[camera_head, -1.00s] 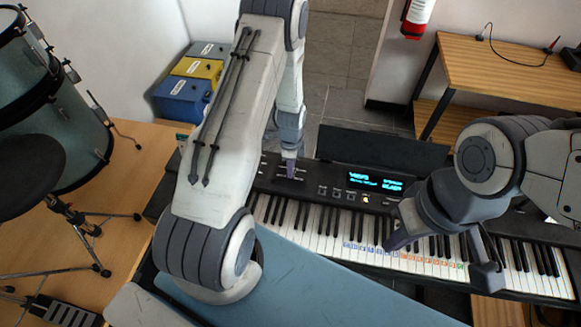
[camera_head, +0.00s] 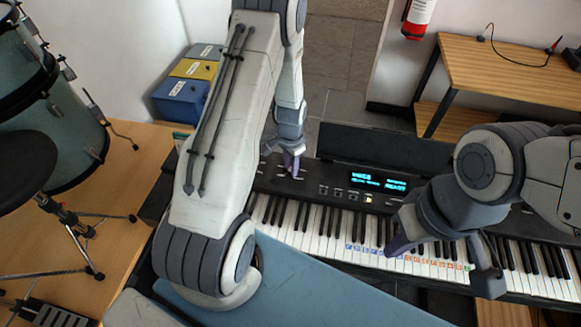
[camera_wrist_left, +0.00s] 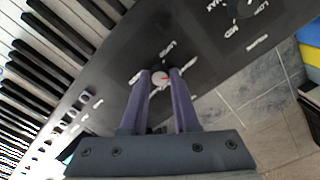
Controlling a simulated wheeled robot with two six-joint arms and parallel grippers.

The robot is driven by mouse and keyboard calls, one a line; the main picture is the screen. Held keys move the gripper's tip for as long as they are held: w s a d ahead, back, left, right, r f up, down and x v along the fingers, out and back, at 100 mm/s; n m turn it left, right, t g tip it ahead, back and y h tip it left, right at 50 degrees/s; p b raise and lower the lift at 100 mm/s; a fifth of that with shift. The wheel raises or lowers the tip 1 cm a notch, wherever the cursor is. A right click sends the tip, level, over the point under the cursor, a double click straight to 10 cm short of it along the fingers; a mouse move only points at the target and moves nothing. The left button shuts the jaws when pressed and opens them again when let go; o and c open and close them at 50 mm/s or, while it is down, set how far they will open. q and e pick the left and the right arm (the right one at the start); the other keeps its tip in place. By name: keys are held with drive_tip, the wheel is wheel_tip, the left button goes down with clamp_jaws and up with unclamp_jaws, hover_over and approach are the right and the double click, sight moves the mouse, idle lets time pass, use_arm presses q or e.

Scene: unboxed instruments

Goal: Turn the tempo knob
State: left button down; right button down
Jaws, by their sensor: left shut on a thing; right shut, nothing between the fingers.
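The keyboard (camera_head: 255,183) stands across the middle of the head view. Its tempo knob (camera_wrist_left: 160,78), small, round and pale with a red pointer mark, sits on the dark panel with small printed labels around it. My left gripper (camera_head: 292,172) reaches down to the panel, left of the lit display. In the left wrist view its two purple fingers (camera_wrist_left: 161,73) are closed on the knob, one on each side. The knob is hidden by the fingers in the head view. My right gripper (camera_head: 392,247) is shut and empty, low over the white keys near the coloured key labels.
A second knob (camera_wrist_left: 242,7) with LOW, MID and MAX labels is on the same panel. The lit display (camera_head: 378,181) is right of my left gripper. A drum kit (camera_head: 60,125) stands at left, a wooden shelf (camera_head: 500,75) at back right. A blue bench (camera_head: 310,285) is in front.

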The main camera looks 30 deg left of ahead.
use_arm(q)
drive_tip(key=shift+n, duration=0.6)
drive_tip(key=c, duration=0.7)
unclamp_jaws()
drive_tip(key=shift+o, duration=0.2)
wheel_tip(320, 180, up, 11)
drive_tip(key=b, duration=0.2)
drive_tip(key=shift+f, duration=0.2)
